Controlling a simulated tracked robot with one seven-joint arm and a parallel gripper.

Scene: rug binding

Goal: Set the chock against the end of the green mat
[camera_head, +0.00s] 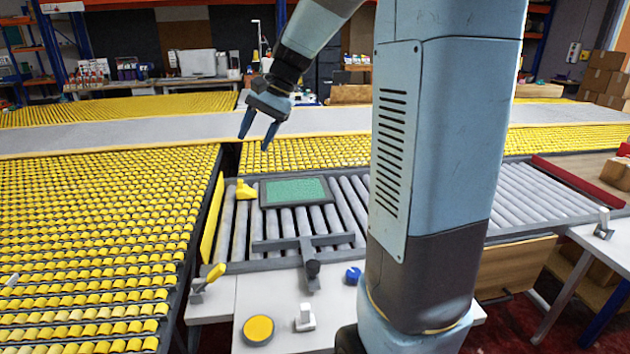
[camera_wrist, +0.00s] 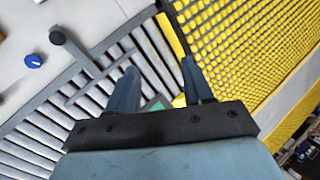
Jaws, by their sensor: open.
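The green mat (camera_head: 296,190) lies flat in a dark frame on the grey rollers. A yellow chock (camera_head: 245,189) sits on the rollers just left of the mat's left end; I cannot tell whether it touches the frame. My gripper (camera_head: 257,138) is open and empty, in the air above and behind the chock. In the wrist view my gripper's fingers (camera_wrist: 158,75) are spread apart. A sliver of the green mat (camera_wrist: 156,106) and a bit of yellow, likely the chock (camera_wrist: 179,101), show between them, mostly hidden by my gripper.
A grey T-shaped bar (camera_head: 308,244) lies across the rollers in front of the mat. A yellow-handled lever (camera_head: 208,281), a yellow button (camera_head: 258,329) and a blue knob (camera_head: 353,276) are on the front table. Yellow roller beds (camera_head: 90,230) spread left. Bare rollers (camera_head: 345,205) lie right of the mat.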

